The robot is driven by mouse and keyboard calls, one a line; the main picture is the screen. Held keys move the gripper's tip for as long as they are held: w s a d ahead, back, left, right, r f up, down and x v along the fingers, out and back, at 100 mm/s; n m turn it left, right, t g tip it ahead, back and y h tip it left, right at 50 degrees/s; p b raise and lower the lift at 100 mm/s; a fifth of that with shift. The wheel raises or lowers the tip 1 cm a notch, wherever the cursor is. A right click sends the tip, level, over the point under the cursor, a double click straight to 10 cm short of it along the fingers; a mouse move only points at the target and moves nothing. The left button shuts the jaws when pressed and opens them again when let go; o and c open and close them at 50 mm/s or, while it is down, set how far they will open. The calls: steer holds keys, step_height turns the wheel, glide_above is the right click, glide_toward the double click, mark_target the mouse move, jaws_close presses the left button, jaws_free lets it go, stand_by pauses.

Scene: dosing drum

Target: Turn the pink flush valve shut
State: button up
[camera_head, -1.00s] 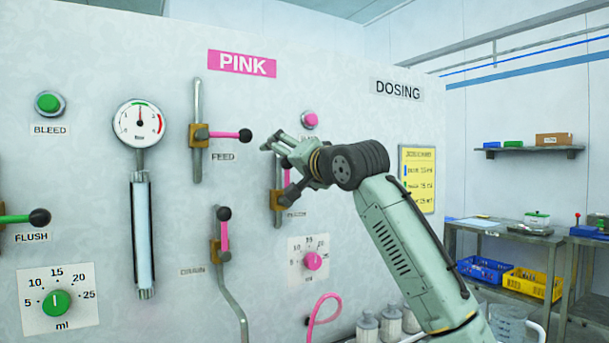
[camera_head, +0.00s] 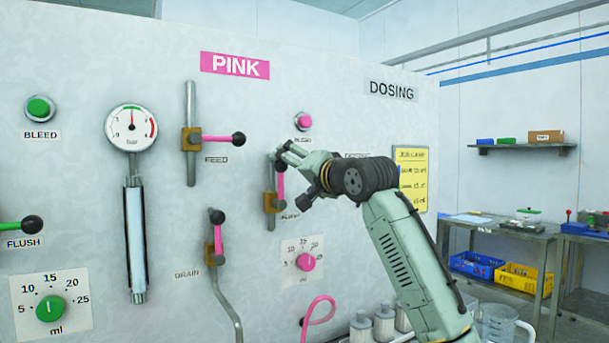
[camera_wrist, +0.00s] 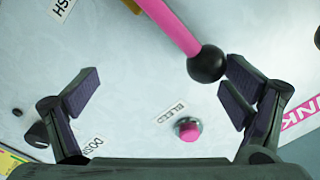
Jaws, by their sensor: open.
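The pink flush valve (camera_head: 271,203) is a brass-coloured body on a grey pipe in the panel. Its pink lever (camera_head: 281,186) points up, along the pipe. My gripper is open at the knob's height, in front of the panel. In the wrist view the pink lever (camera_wrist: 172,25) enters from the top and ends in the black knob (camera_wrist: 207,64), beside the right fingertip of my open gripper (camera_wrist: 160,90). I cannot tell whether they touch.
The pink feed valve lever (camera_head: 220,139) points right, up and left of my gripper. The pink bleed button (camera_head: 304,122) is just above. The pink drain valve (camera_head: 215,245) and pink dosing dial (camera_head: 306,262) are below. White bottles (camera_head: 384,325) stand low near my arm.

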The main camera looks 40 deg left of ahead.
steer(key=shift+w+d+f+b, duration=0.15)
steer(key=shift+w+d+f, duration=0.2)
steer(key=shift+w+f, duration=0.8)
steer(key=shift+w+d+f+b, duration=0.2)
steer(key=shift+w+d+f, duration=0.3)
steer(key=shift+f, duration=1.3)
steer(key=shift+w+d+f+b, duration=0.15)
steer(key=shift+w+d+f, duration=0.1)
steer(key=shift+w+f, duration=0.95)
steer(key=shift+s+f, duration=0.15)
steer(key=shift+s, duration=0.2)
steer(key=shift+s+a+r+p, duration=0.2)
steer(key=shift+s+r+p, duration=0.2)
steer(key=shift+s+r, duration=0.05)
steer(key=b+v, duration=0.3)
steer(key=v, duration=0.6)
